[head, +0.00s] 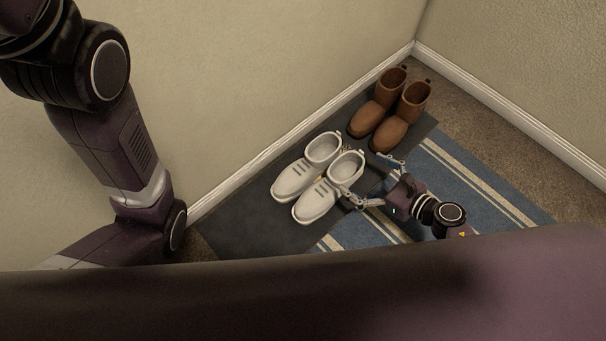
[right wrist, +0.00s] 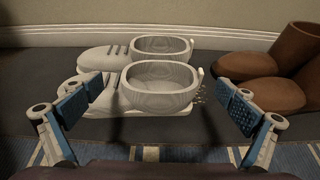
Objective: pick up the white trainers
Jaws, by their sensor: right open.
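The white trainers stand side by side on a dark mat (head: 235,226). The nearer trainer (head: 315,204) and the farther trainer (head: 297,180) both point toward the lower left in the head view. In the right wrist view the nearer trainer (right wrist: 158,85) lies ahead between the open fingers, with the farther trainer (right wrist: 150,47) behind it. My right gripper (head: 366,180) is open and empty beside the nearer trainer's heel. In the right wrist view its left finger overlaps part of that trainer's front; contact cannot be told. My left gripper is not in view; only my left arm shows.
Brown boots (head: 392,130) stand on the same mat, right of the trainers, close to the right finger in the right wrist view. A blue striped rug (head: 455,187) lies in front. Walls with a white skirting board (head: 290,140) bound the mat behind.

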